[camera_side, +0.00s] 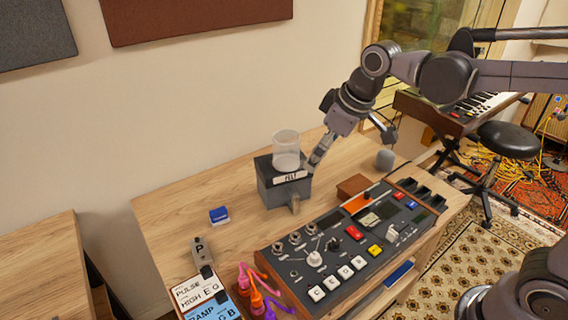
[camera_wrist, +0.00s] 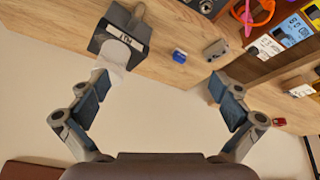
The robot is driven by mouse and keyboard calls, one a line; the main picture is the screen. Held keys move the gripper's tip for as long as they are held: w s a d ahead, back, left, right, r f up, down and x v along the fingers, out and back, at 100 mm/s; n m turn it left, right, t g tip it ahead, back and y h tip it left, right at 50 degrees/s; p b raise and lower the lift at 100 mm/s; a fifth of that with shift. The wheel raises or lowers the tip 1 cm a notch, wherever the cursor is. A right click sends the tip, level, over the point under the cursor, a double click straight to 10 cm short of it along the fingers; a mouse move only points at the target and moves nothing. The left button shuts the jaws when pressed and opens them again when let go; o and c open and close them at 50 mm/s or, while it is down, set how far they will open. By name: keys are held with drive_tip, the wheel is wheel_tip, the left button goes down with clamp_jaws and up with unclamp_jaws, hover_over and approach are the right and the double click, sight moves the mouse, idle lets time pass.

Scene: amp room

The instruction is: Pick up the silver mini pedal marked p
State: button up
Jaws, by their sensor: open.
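The silver mini pedal (camera_side: 200,251) marked P stands on the wooden table at the left, just behind the white card-like pedals. In the wrist view a small grey block that looks like this pedal (camera_wrist: 215,49) lies at upper right, its letter not readable. My gripper (camera_side: 349,150) is open, above the back of the table, to the right of and well apart from the pedal. In the wrist view my gripper (camera_wrist: 158,86) has its fingers spread wide with nothing held. Its left finger overlaps the clear cup in the picture; contact cannot be told.
A dark grey labelled box (camera_side: 283,187) with a clear cup (camera_side: 287,150) on it stands near one finger. A blue block (camera_side: 219,215) lies between box and pedal. A control panel (camera_side: 345,245) fills the front. Purple and orange cables (camera_side: 259,293) lie right of the pedal.

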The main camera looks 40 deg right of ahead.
drive_tip(key=w+a+f+n+g, duration=0.1)
drive_tip(key=w+a+n+g, duration=0.15)
drive_tip(key=w+a, duration=0.5)
drive_tip(key=n+g, duration=0.2)
drive_tip(key=n, duration=0.6)
hover_over(198, 250)
wheel_tip(198, 250, down, 17)
drive_tip(key=shift+a+f+n+h, duration=0.25)
drive_tip(key=shift+f+h, duration=0.15)
drive_tip(key=shift+f, duration=0.25)
drive_tip(key=shift+d+f, duration=0.15)
drive_tip(key=shift+f, duration=2.45)
drive_tip(key=shift+d+f, duration=0.1)
drive_tip(key=shift+f, duration=2.5)
drive_tip(key=c, duration=1.2)
